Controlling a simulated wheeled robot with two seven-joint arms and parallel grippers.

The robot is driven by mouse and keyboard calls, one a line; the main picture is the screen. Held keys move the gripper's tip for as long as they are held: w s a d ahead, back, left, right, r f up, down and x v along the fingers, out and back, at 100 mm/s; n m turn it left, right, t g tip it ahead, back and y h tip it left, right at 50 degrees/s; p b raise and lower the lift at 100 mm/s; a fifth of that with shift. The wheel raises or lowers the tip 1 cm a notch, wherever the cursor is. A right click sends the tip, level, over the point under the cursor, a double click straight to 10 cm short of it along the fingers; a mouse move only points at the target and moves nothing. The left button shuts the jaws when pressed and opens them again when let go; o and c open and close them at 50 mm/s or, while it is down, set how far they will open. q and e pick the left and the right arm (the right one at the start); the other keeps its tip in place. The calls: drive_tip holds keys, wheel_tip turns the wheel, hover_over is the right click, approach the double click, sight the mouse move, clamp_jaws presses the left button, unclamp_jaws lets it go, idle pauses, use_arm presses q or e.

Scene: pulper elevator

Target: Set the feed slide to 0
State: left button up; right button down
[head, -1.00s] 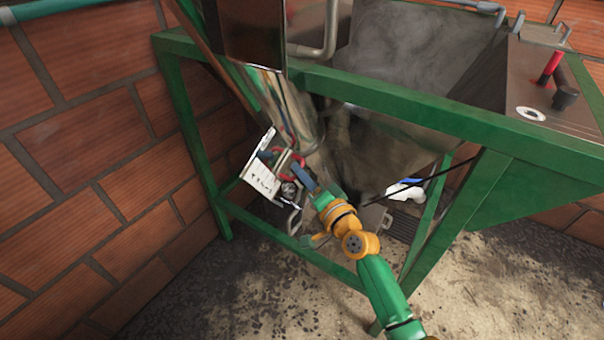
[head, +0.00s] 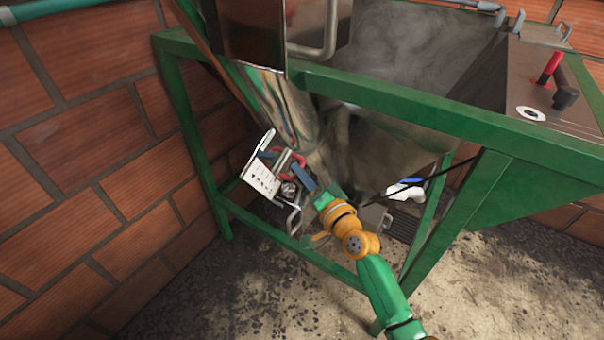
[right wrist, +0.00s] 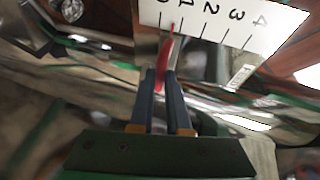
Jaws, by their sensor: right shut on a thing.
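The feed slide has a white scale plate (head: 262,180) under the metal chute; the plate also shows in the right wrist view (right wrist: 225,22) with marks numbered up to 4. A red handle or pointer (right wrist: 165,62) stands at the low end of the scale, near the 0 and 1 marks; its exact reading is unclear. My right gripper (right wrist: 160,85) has its blue-grey fingers shut on this red part. In the head view my right gripper (head: 297,172) reaches in from the lower right, beside the plate. My left gripper is out of view.
A green frame (head: 400,108) surrounds the chute (head: 285,105), with a beam above my right arm and a leg (head: 440,225) beside it. A brick wall (head: 80,150) stands at left. A bent metal rod (head: 294,218) hangs below the gripper. Open floor lies in front.

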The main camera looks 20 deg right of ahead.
drive_tip(key=shift+f, duration=0.1)
drive_tip(key=f+b, duration=0.1)
drive_tip(key=b, duration=0.1)
drive_tip(key=d+f+b, duration=0.1)
drive_tip(key=shift+w+f, duration=0.35)
drive_tip(key=c, duration=1.2)
unclamp_jaws()
drive_tip(key=o, duration=0.3)
drive_tip(key=shift+w, duration=0.1)
drive_tip(key=v, duration=0.7)
